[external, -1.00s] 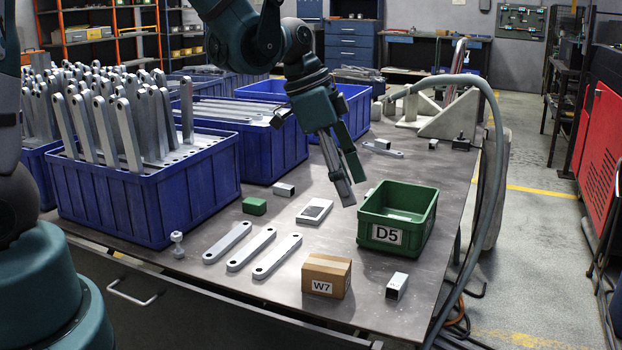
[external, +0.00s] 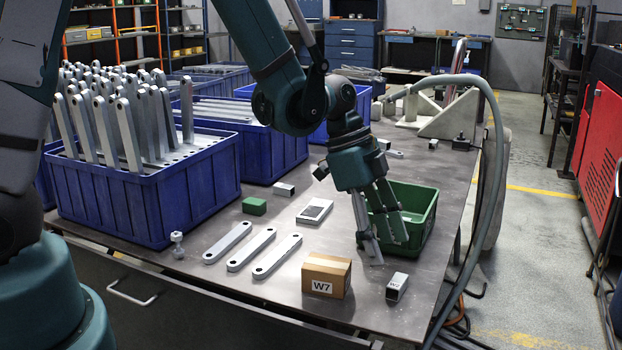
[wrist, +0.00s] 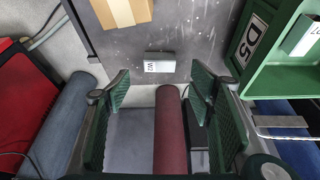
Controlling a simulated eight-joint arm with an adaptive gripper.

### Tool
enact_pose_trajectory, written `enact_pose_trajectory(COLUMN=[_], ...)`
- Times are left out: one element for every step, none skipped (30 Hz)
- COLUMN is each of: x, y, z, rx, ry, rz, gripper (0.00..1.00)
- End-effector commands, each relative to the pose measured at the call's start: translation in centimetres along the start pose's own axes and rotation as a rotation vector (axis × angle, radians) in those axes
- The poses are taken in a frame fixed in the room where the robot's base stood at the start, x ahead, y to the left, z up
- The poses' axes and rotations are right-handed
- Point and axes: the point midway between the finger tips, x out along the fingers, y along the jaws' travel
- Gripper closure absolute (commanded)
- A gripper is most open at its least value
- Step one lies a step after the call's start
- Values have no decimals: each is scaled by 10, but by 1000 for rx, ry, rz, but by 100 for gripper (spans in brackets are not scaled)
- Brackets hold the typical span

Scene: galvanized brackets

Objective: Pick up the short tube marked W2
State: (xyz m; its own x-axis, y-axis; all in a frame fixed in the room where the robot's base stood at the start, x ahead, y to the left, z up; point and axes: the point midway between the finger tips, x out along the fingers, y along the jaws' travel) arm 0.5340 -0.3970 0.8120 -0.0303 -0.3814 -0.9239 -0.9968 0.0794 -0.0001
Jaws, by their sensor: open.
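The short tube marked W2 (external: 397,287) is a small grey square tube lying on the metal table near its front edge, right of the cardboard box. In the wrist view the tube (wrist: 166,57) lies just past my fingertips, with its W2 label at the left end. My gripper (external: 391,252) is above the table, behind the tube and in front of the green bin. In the wrist view my gripper (wrist: 162,88) is open, with its two green finger pads wide apart and nothing held between them.
The cardboard box W7 (external: 326,275) stands left of the tube; it also shows in the wrist view (wrist: 122,10). The green bin D5 (external: 426,232) is close behind my gripper, with a labelled piece (wrist: 303,35) in it. Three flat bars (external: 251,249) lie further left.

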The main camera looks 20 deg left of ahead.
Motion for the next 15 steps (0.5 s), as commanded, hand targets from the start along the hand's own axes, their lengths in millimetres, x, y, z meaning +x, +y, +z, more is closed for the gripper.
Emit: enact_pose_trajectory(x=[0,0,0,1,2,4,6,8,10,13,15,18,20,22,24], y=[0,0,0,0,0,0,0,0,0,0,0,0,0,0,0], z=[0,0,0,0,0,0,0,0,0,0,0,0,0,0,0], rx=[0,0,0,0,0,0,0,0,0,0,0,0,-1,-1,-1], ry=[0,0,0,0,0,0,0,0,0,0,0,0,0,0,0], rz=[0,0,0,0,0,0,0,0,0,0,0,0,0,0,0], gripper=[46,46,46,46,46,46,46,46,46,46,46,46,46,46,46])
